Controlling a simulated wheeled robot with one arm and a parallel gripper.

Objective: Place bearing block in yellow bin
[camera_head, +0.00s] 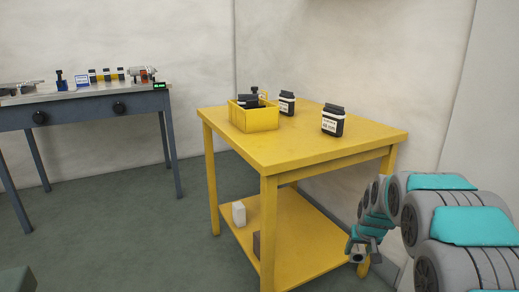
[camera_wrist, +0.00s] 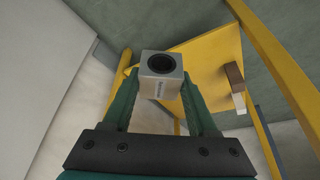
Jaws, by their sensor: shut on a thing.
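The bearing block (camera_wrist: 158,88) is a pale grey block with a dark round bore and a small printed label. My gripper (camera_wrist: 162,76) is shut on it, with one green finger on each side. In the head view my gripper (camera_head: 360,247) hangs low at the right, beside the yellow table's right front leg and below its top. The yellow bin (camera_head: 263,121) stands on the left part of the tabletop, higher than my gripper and to its left. Dark items are in the bin and rise above its rim; their shapes are partly hidden.
The yellow table (camera_head: 290,150) also bears two dark labelled jars (camera_head: 333,121), right of and behind the bin. Its lower shelf (camera_head: 300,235) holds a white box (camera_head: 239,213) and a brown block (camera_head: 257,244). A grey bench (camera_head: 85,113) with several small items stands at left.

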